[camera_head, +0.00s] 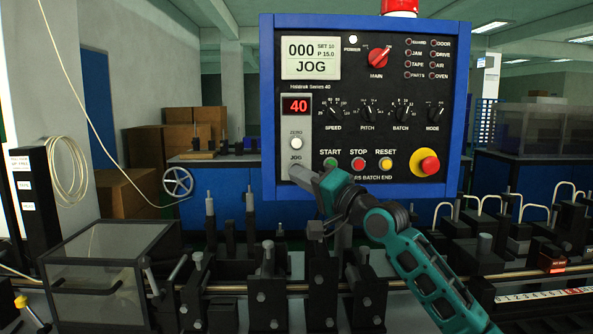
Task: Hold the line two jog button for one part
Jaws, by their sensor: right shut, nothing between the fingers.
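The blue-framed control panel (337,200) fills the upper middle. Its display (311,58) reads 000, SET 10, P 15.0 and JOG; a red readout (297,106) below shows 40. My right gripper (293,171) is shut, its fingertips at the spot just under the JOG label (296,156). The jog button itself is mostly hidden behind the fingertips; I cannot tell whether it is pressed in. My left gripper is out of view.
The ZERO button (296,143) sits just above my fingertips. START (331,163), STOP (358,164) and RESET (386,164) buttons and a red emergency knob (428,163) line the panel's lower part. A clear-sided box (100,270) and dark machine fixtures stand below.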

